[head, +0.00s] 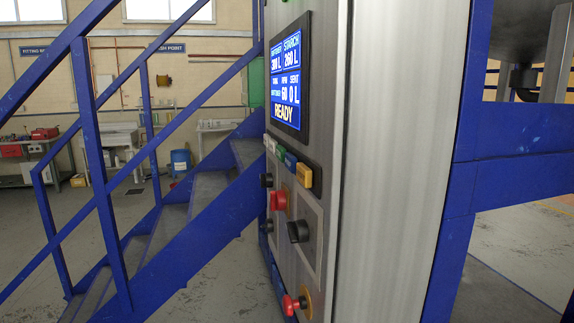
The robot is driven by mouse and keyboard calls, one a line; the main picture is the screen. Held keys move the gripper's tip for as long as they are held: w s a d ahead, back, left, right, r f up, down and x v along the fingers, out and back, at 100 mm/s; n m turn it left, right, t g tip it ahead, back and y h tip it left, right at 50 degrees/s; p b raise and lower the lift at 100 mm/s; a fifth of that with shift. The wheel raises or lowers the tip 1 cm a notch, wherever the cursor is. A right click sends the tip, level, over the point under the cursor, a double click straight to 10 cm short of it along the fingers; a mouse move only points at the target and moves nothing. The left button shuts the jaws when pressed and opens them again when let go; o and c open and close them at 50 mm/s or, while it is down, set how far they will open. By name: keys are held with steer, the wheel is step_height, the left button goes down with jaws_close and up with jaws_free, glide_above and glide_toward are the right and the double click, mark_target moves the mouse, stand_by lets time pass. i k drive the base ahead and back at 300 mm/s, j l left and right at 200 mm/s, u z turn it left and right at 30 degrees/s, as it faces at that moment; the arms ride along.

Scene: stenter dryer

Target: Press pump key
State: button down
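A steel control cabinet (395,160) stands right of centre, its panel seen at a steep angle. A row of small keys sits below its display: a whitish key (270,143), a green key (280,152), a blue key (290,160) and a yellow key (304,176). Their lettering is too small to read, so I cannot tell which one is the pump key. The blue display (287,80) shows softener and starch amounts, 0 L under a "sent" heading, and READY. My gripper is not in view.
Below the keys are a red knob (279,200), a black knob (298,231) and a red mushroom button (292,304) on yellow. Blue stairs with railings (150,250) stand close on the left. A blue post (463,180) stands right of the cabinet. Some floor (220,285) is clear.

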mark_target(291, 160)
steer(key=i, duration=0.95)
steer(key=i+l, duration=0.35)
